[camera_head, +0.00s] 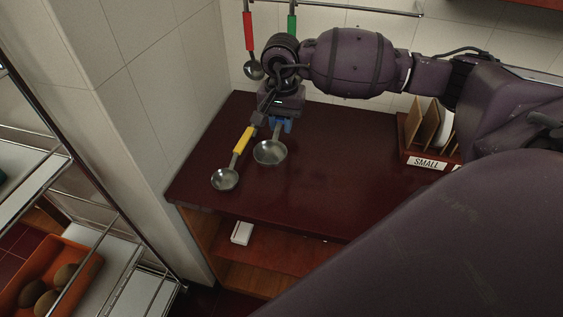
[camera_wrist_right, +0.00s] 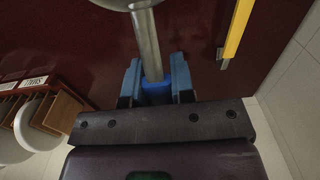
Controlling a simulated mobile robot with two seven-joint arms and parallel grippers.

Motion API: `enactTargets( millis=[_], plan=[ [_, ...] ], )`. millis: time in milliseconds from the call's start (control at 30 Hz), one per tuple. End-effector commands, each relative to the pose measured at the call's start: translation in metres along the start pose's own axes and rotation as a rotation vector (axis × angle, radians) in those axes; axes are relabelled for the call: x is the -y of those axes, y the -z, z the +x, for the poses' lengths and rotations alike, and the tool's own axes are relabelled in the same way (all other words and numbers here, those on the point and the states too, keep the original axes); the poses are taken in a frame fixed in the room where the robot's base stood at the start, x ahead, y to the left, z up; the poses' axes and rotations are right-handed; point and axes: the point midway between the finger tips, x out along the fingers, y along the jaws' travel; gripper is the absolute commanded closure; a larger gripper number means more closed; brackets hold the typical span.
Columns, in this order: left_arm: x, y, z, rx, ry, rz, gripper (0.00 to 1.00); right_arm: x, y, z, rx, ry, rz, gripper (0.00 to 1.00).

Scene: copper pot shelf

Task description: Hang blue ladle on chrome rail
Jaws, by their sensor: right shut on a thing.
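The blue ladle's metal bowl (camera_head: 270,152) points toward the front of the dark red counter in the head view; I cannot tell whether it touches the counter. My right gripper (camera_head: 281,124) is shut on its blue handle. In the wrist view the blue handle (camera_wrist_right: 157,88) sits between the blue fingers of this gripper (camera_wrist_right: 157,82), with the metal shaft (camera_wrist_right: 149,42) running away from it. Most of the handle is hidden. The chrome rail (camera_head: 350,8) runs along the wall at the top of the head view, partly out of frame. My left gripper is not in view.
A red ladle (camera_head: 249,35) and a green-handled one (camera_head: 292,25) hang at the rail's left. A wooden rack (camera_head: 412,122) with a "SMALL" label stands right. The counter's middle (camera_head: 335,175) is clear.

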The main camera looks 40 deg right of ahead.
Motion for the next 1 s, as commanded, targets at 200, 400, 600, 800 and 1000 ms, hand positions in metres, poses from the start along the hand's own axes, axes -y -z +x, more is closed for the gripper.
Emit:
enactTargets(
  millis=[200,400,600,800,1000],
  plan=[
    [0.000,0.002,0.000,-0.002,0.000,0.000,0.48,0.000,-0.001,0.048,0.003,-0.001,0.001,1.00],
    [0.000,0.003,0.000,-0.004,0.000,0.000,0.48,0.000,-0.001,0.084,0.002,0.000,0.000,1.00],
    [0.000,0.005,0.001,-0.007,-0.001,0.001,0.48,0.001,0.000,0.098,0.000,0.001,0.000,1.00],
    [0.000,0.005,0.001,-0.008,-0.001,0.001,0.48,0.000,0.000,0.116,0.001,0.000,0.001,1.00],
    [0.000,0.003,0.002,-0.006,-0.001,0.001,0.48,0.001,0.000,0.137,0.000,0.001,0.000,1.00]
  ],
)
